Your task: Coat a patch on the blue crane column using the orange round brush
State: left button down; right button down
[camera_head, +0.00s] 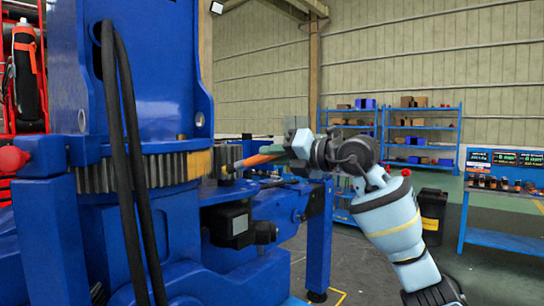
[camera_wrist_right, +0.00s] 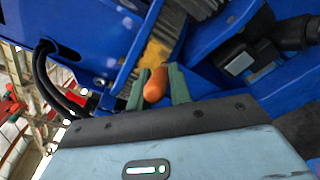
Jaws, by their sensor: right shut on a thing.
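The blue crane column (camera_head: 155,85) rises at the left of the head view, with a grey toothed ring (camera_head: 150,170) around its base. A yellow patch (camera_head: 199,163) lies on the ring's teeth; it also shows in the wrist view (camera_wrist_right: 160,45). My right gripper (camera_head: 284,149) is shut on the orange round brush (camera_head: 262,158), which points left toward the ring. In the wrist view the orange handle end (camera_wrist_right: 155,85) sits between the fingers. My left gripper is out of view.
Black hoses (camera_head: 122,150) hang in front of the column. Blue crane parts and a black box (camera_head: 231,224) lie below the brush. Blue shelves (camera_head: 421,130), a black bin (camera_head: 432,212) and a blue table (camera_head: 500,241) stand at the right. Floor behind my right arm is open.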

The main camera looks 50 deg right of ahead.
jog(key=shift+s+d+f, duration=0.1)
jog(key=shift+s+d, duration=0.25)
jog(key=shift+s, duration=0.25)
jog(key=shift+s+d, duration=0.25)
jog(key=shift+s, duration=0.45)
